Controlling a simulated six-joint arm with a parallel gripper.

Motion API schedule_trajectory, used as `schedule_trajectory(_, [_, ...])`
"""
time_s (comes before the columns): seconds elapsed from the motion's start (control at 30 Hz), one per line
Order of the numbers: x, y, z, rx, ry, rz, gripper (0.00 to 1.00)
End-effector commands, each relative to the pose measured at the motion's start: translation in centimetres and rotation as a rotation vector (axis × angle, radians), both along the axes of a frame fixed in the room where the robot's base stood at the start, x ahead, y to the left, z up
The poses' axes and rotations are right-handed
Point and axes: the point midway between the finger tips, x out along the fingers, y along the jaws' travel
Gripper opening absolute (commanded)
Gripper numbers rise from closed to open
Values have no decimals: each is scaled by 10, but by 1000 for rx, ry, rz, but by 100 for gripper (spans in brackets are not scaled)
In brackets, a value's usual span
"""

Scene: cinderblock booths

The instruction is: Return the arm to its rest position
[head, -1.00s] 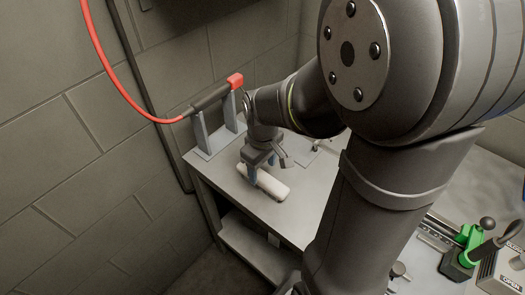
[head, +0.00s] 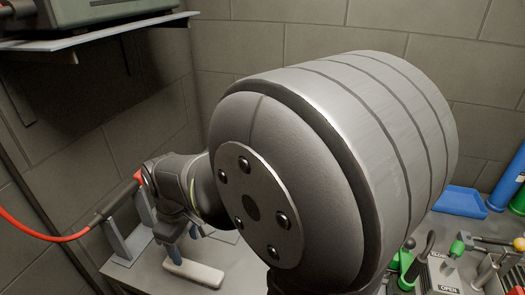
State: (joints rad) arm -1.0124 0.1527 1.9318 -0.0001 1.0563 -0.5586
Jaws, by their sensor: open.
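My gripper (head: 175,250) is at the lower left of the head view, pointing down over the worktable (head: 130,273). Its blue-grey fingers are partly visible and open. A white, rounded bar (head: 200,274) lies on the table just below the fingers. I cannot tell whether the fingers touch it. My large dark arm joint fills the middle of the view and hides much of the table.
A torch-like tool with a red hose (head: 40,238) rests on a grey stand (head: 128,243) close left of my gripper. A shelf (head: 95,32) is above left. At right are a blue tray (head: 460,201), blue cylinders (head: 512,175) and a green-handled clamp (head: 407,264). Block walls enclose the table.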

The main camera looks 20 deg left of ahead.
Motion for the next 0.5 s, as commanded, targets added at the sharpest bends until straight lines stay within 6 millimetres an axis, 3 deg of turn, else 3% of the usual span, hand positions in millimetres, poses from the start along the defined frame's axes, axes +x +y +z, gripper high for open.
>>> schedule_trajectory(0.5, [-1,-1,-92,-5,3,0,60])
